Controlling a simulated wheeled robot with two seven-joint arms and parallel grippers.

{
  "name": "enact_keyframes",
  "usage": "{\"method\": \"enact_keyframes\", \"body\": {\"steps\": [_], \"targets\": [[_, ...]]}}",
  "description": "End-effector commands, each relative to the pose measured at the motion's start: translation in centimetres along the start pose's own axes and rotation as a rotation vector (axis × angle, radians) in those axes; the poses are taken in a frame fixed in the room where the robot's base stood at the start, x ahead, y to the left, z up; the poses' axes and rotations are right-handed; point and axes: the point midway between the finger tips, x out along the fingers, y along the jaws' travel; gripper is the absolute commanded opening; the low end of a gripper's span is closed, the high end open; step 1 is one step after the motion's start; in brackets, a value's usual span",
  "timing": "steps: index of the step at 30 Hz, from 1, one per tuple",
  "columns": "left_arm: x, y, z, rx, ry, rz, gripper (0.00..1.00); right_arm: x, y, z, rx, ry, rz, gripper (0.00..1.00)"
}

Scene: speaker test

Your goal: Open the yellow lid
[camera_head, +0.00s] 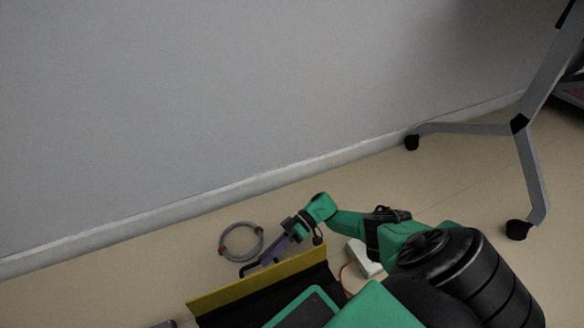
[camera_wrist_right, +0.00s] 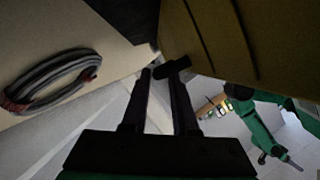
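The yellow lid (camera_head: 222,294) shows as a slanted yellow strip at the bottom of the head view, with a black surface just below it. My right gripper (camera_head: 250,268) is at the strip's far edge, its dark fingers bent down beside it. In the right wrist view the ribbed yellow panel (camera_wrist_right: 205,40) fills the upper right.
A coiled grey cable (camera_head: 222,245) lies on the floor behind the lid; it also shows in the right wrist view (camera_wrist_right: 50,78). A white box (camera_head: 364,262) sits beside my right arm. A wheeled grey stand (camera_head: 532,170) is at right. A grey wall (camera_head: 200,100) stands behind.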

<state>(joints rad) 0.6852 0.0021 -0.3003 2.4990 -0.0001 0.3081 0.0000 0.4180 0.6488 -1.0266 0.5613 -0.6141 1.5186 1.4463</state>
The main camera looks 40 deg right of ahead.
Motion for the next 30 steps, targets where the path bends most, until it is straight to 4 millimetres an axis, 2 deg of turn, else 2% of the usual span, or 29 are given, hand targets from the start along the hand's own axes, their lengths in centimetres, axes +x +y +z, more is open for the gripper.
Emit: {"method": "enact_keyframes", "body": {"steps": [1, 6, 9, 12, 16, 27, 30], "targets": [[-0.3, 0.1, -0.1, 0.000, 0.000, 0.000, 0.50, -1.6, 0.2, 0.1, 0.000, -0.002, 0.007, 0.27], [-1.6, 0.3, -0.6, 0.001, 0.001, 0.000, 0.50, -6.7, 0.5, 0.4, 0.000, -0.002, 0.008, 0.27], [-2.4, 0.5, -0.9, 0.001, 0.001, 0.001, 0.50, -9.1, 0.5, 0.5, 0.000, -0.002, 0.006, 0.27], [-2.8, 0.6, -1.2, 0.001, 0.005, 0.002, 0.50, -10.6, 0.3, 0.4, 0.001, -0.003, 0.004, 0.27], [-2.6, 0.7, -1.4, 0.002, 0.011, 0.004, 0.50, -11.3, 0.1, 0.2, 0.002, -0.002, 0.001, 0.27], [-2.5, 0.6, -1.4, 0.002, 0.013, 0.004, 0.50, -11.3, 0.0, 0.1, 0.001, 0.000, 0.004, 0.27], [-2.2, 0.6, -1.2, 0.001, 0.011, 0.003, 0.50, -11.5, 1.1, -1.3, -0.012, 0.041, 0.064, 0.27]]}}
